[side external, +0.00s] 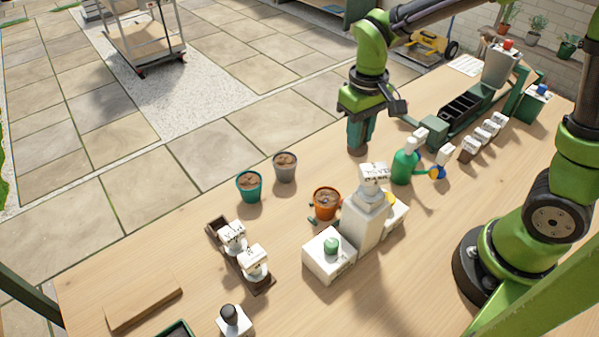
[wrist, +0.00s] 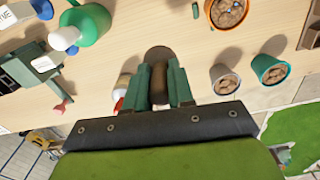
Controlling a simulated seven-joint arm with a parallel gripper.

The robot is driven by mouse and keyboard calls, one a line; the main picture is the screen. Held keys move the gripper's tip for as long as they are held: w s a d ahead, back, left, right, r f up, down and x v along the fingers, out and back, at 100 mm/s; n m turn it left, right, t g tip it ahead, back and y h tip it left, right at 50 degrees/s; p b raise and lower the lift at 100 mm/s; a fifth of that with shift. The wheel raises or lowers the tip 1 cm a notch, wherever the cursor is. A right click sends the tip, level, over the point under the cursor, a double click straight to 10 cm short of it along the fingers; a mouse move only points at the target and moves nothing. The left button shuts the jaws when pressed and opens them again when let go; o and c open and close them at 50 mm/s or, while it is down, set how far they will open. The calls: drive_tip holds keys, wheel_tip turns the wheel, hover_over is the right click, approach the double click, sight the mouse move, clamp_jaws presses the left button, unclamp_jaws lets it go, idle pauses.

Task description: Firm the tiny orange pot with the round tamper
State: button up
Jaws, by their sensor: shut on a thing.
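The orange pot (side external: 326,203) stands upright on the bench with brown gravel in it, left of a white stand. It also shows at the top edge of the wrist view (wrist: 228,12). My gripper (side external: 357,143) is above the bench, behind and to the right of the pot. In the wrist view its green fingers (wrist: 160,88) are shut on a brown rounded tool (wrist: 160,62), which looks like the round tamper. The tool's lower end is hard to make out, and I cannot tell whether it touches the bench.
A teal pot (side external: 249,186) and a grey pot (side external: 285,166), both filled, stand left of the orange pot. The white stand (side external: 362,220) rises close on its right. Bench front left holds a wooden board (side external: 143,302).

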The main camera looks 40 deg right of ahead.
drive_tip(key=shift+m, duration=0.3)
drive_tip(key=s+a, duration=0.1)
drive_tip(key=a, duration=0.6)
drive_tip(key=s+a, duration=0.1)
drive_tip(key=a, duration=0.2)
drive_tip(key=shift+s+a+r, duration=0.1)
drive_tip(key=shift+s+a, duration=0.2)
drive_tip(key=shift+f, duration=1.8)
drive_tip(key=shift+f, duration=0.7)
drive_tip(key=shift+r, duration=1.55)
drive_tip(key=shift+d, duration=0.1)
